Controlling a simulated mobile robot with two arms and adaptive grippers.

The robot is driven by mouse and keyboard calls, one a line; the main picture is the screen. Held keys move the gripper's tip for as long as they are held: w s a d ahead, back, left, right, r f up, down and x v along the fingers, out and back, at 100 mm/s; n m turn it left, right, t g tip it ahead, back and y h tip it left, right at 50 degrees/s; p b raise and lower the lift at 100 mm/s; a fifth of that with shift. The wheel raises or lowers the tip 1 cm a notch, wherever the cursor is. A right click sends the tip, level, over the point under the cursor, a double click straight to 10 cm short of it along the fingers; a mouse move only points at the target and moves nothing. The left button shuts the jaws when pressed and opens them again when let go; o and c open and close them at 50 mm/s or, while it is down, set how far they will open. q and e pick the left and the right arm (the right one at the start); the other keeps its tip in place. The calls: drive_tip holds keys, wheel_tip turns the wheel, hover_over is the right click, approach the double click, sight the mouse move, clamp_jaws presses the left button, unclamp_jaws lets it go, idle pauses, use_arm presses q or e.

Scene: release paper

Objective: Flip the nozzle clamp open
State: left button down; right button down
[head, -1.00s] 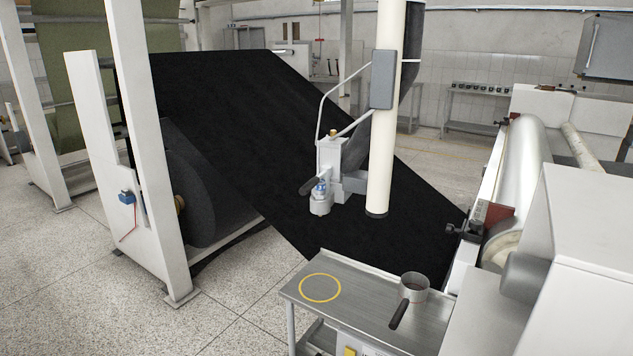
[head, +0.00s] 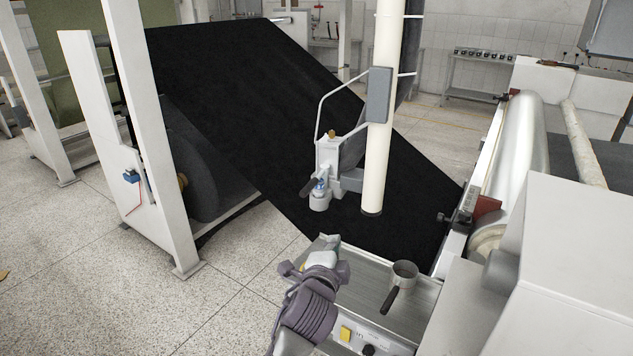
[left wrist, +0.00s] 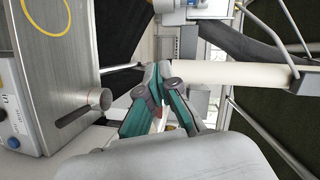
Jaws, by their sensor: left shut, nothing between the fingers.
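The nozzle unit (head: 328,165) is a grey-white block with a brass-coloured knob on top, beside the cream post over the black sheet.
The side table (head: 425,305) holds a metal pot (head: 404,274) with a dark handle, close right of my left arm. The cream post (head: 380,120) stands right of the nozzle. White machine housing with a roller (head: 517,150) borders the right. Open floor lies to the left.

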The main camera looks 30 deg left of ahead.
sight(315, 182)
use_arm(q)
wheel_tip(315, 182, up, 8)
drive_tip(key=s+a+t+y, duration=0.1)
drive_tip(key=shift+s+a+f+p, duration=0.15)
drive_tip(key=shift+s+f+p, duration=0.05)
drive_tip(key=shift+s+p, duration=0.15)
drive_tip(key=shift+w, duration=0.15)
drive_tip(key=w+a+f+p, duration=0.1)
drive_tip(key=w+a+p, duration=0.3)
drive_tip(key=w+a, duration=0.3)
drive_tip(key=shift+p+x, duration=0.3)
drive_tip(key=shift+x, duration=0.55)
drive_tip(key=shift+w+d+f, duration=0.1)
drive_tip(key=shift+d+f, duration=0.1)
drive_tip(key=shift+a, duration=0.15)
